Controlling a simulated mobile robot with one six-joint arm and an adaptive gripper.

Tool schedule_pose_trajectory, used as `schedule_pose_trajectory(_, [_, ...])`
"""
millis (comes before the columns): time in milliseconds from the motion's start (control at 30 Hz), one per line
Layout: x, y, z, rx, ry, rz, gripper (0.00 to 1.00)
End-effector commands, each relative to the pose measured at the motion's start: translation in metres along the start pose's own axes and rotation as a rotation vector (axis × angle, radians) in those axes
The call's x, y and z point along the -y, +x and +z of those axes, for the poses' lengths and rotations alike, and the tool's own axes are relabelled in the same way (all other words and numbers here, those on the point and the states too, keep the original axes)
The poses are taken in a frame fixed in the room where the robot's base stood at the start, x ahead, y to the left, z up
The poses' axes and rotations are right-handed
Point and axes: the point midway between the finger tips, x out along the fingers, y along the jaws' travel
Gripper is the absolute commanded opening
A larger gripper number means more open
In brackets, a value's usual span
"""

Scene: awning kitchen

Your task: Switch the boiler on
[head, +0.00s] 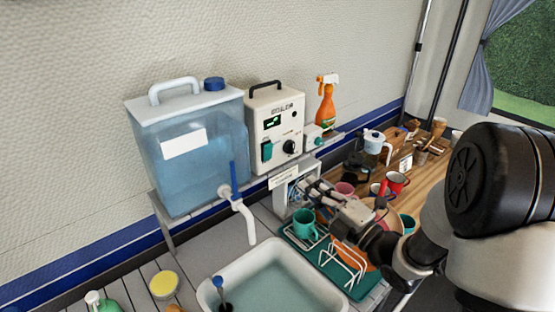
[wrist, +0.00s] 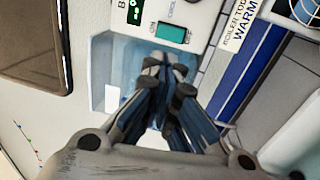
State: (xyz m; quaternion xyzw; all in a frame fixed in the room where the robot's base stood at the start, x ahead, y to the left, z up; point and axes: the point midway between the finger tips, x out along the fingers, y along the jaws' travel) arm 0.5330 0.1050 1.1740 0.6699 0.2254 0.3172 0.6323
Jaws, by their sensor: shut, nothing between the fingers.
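The boiler (head: 292,112) is a white box with a black handle, standing on a shelf beside the blue water tank. Its front has a small lit green display (head: 272,122), a teal rocker switch (head: 266,150) and a black knob (head: 289,147). In the wrist view the switch (wrist: 172,33) has "ON" printed beside it; I cannot tell which way it is tipped. My gripper (head: 308,186) is shut and empty, in front of the boiler and lower right of it. In the wrist view its fingertips (wrist: 164,62) appear just below the switch, apparently apart from it.
The water tank (head: 190,150) with a tap (head: 238,200) stands left of the boiler. An orange spray bottle (head: 325,105) is to its right. Below are a sink (head: 275,255), a dish rack with a teal mug (head: 305,224), and a label (wrist: 240,30) on the shelf edge.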

Motion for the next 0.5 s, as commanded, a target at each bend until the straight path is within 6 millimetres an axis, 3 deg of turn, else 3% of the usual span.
schedule_pose_trajectory(167, [0.000,0.016,-0.001,-0.003,0.000,0.000,0.00])
schedule_pose_trajectory(500, [0.001,0.086,-0.001,-0.004,0.000,0.001,0.00])
